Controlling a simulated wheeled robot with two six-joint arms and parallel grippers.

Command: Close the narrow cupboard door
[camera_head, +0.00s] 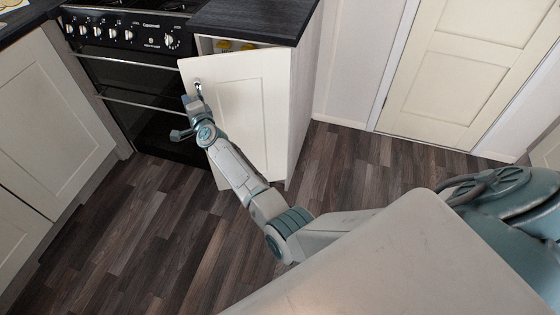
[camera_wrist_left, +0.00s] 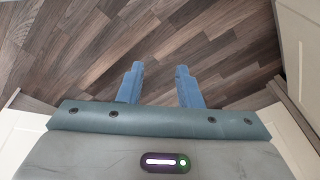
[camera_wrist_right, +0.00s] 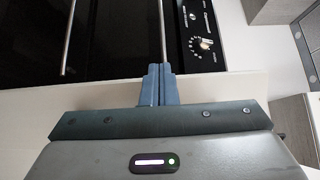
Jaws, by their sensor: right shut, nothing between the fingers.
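The narrow cupboard door (camera_head: 245,100) is a cream panel right of the oven. It stands partly open, its left edge swung out from the cabinet (camera_head: 300,95) and a gap showing along its top. A small round knob (camera_head: 198,87) sits near its upper left corner. My right gripper (camera_head: 193,100) is shut and empty, at the door's upper left beside the knob; I cannot tell whether it touches. In the right wrist view its closed fingers (camera_wrist_right: 157,84) overlap a pale door surface. My left gripper (camera_wrist_left: 160,85) is open and empty above the floor in the left wrist view.
The black oven (camera_head: 130,75) with knobs and rail handles stands left of the door. A dark worktop (camera_head: 250,18) covers the cabinet; yellow items (camera_head: 224,45) show inside. A cream room door (camera_head: 460,75) is at the back right. The wood floor (camera_head: 130,230) is clear.

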